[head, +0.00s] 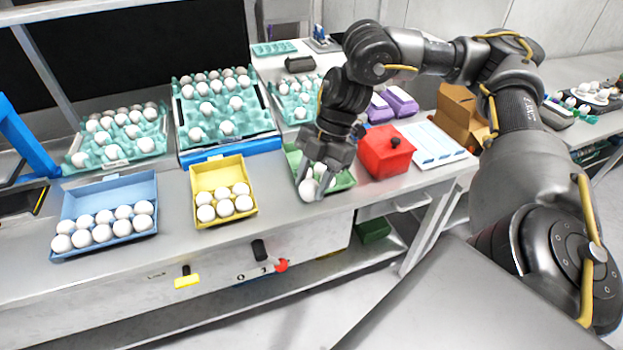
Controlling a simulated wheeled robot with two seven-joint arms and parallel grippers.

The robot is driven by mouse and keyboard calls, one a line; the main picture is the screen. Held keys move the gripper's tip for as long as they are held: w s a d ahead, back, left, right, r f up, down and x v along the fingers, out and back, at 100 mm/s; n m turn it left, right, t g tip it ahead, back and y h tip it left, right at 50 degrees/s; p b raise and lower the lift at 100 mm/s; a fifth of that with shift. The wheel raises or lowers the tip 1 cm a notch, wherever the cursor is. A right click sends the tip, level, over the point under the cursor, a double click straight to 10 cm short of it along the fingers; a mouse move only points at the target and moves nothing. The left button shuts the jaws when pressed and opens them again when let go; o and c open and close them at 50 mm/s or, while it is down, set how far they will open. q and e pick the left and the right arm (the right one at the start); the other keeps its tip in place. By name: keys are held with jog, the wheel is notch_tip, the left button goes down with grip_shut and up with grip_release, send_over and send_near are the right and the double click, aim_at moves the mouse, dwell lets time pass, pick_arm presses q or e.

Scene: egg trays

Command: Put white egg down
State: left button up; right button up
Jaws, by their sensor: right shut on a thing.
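My right gripper (316,190) points down over the green carton (346,181) at the front of the table. It is shut on a white egg (307,190), which shows between its fingers at the carton's front left. Another white egg shows just behind it, partly hidden by the fingers. The gripper covers much of the carton, so I cannot tell whether the held egg touches its bottom. My left gripper is not in view.
A yellow carton (221,173) and a blue carton (108,195), both with white eggs, stand to the left. A red box (386,152) stands close on the right. Teal egg trays (224,124) stand behind. A cardboard box (460,112) is farther right.

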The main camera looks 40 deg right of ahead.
jog(key=s+d+n+g+b, duration=0.1)
jog(key=s+n, duration=0.1)
jog(key=n+g, duration=0.1)
send_over(313, 178)
jog(key=s+a, duration=0.2)
notch_tip(313, 178, down, 8)
jog(key=shift+p, duration=0.35)
jog(key=shift+w+d+f, duration=0.15)
jog(key=shift+f, duration=0.1)
notch_tip(313, 178, down, 3)
jog(key=shift+r+p, duration=0.1)
jog(key=shift+p, duration=0.4)
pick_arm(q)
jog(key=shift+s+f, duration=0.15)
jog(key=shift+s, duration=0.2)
pick_arm(e)
jog(key=shift+h, duration=0.3)
jog(key=shift+f, duration=0.25)
